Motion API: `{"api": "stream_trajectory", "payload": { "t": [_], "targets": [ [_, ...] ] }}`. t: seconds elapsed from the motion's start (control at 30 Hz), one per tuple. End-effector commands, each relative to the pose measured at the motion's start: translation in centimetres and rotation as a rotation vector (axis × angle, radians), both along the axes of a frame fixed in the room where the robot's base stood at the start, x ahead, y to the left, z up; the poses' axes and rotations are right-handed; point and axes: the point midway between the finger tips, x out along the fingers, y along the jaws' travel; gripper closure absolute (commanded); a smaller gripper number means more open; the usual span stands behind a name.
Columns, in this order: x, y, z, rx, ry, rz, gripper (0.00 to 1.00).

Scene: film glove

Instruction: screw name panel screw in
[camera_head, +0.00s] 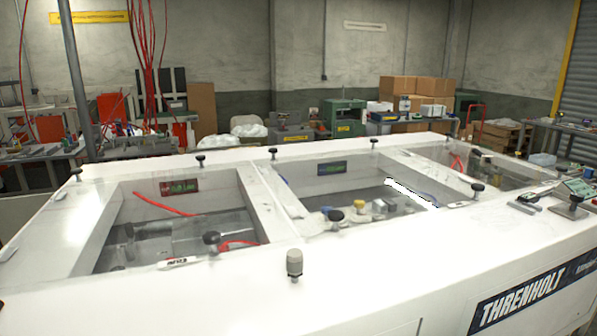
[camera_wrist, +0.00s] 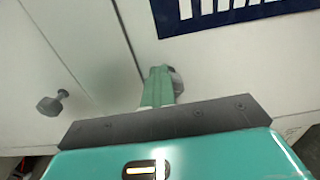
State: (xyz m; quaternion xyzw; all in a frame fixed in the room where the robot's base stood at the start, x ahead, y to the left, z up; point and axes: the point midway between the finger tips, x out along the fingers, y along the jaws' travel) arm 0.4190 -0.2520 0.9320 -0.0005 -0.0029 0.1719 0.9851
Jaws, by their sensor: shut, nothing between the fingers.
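The name panel (camera_wrist: 225,10) is a dark blue plate with white lettering at the top of the wrist view, cut off by the frame. In the head view the panel (camera_head: 518,299) reads THRENHOLT on the white machine's front side. My gripper (camera_wrist: 160,72) shows in the wrist view with its green fingers shut together and empty. A round grey screw head or knob (camera_wrist: 178,82) sits just below the panel, partly hidden behind the fingertips. I cannot tell whether the fingers touch it.
Another grey knob (camera_wrist: 52,103) sticks out at the left of the wrist view. In the head view the white machine top (camera_head: 390,265) has open bays, several dark knobs and a grey cylindrical knob (camera_head: 294,264). Workbenches and cardboard boxes (camera_head: 417,90) stand behind.

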Motion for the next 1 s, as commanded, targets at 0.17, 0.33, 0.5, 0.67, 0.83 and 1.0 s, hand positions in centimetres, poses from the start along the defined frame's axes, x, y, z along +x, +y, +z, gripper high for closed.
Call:
{"api": "stream_trajectory", "payload": {
  "t": [0.17, 0.33, 0.5, 0.67, 0.83, 1.0],
  "targets": [
    [0.0, -0.6, -0.4, 0.002, 0.016, -0.007, 1.00],
    [0.1, -1.1, -0.4, 0.001, 0.015, -0.008, 1.00],
    [0.3, -1.4, -0.5, 0.002, 0.016, -0.006, 1.00],
    [0.4, -1.7, -0.6, 0.002, 0.017, -0.004, 1.00],
    [0.5, -1.8, -0.8, 0.003, 0.017, -0.003, 1.00],
    [0.5, -1.8, -0.8, 0.004, 0.018, -0.001, 1.00]
  ]
}}
